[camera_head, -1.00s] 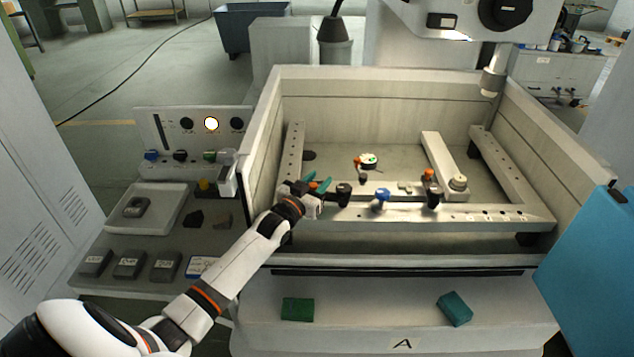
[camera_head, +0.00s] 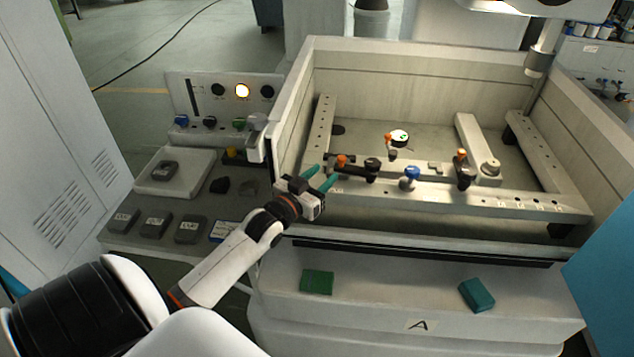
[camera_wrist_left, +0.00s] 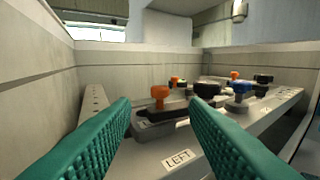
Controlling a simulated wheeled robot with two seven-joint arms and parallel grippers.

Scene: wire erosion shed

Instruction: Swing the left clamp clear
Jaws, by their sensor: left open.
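The left clamp is a dark bar with an orange knob (camera_head: 342,160) at its left end and a black knob (camera_head: 372,164) at its right end. It sits on the front rail (camera_head: 400,190) of the tank, near the left corner. In the left wrist view, its orange knob (camera_wrist_left: 160,93) stands just beyond and between my teal fingers, with a "LEFT" label (camera_wrist_left: 177,160) on the rail in front. My left gripper (camera_head: 322,178) is open and empty, just in front and to the left of the clamp. My right gripper is not in view.
A blue knob (camera_head: 410,174) and a second orange-and-black clamp (camera_head: 463,168) stand farther right on the rail. A small round white item (camera_head: 399,138) lies behind. The tank's front wall (camera_head: 420,240) is close below my wrist. Green blocks (camera_head: 317,282) lie on the front ledge.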

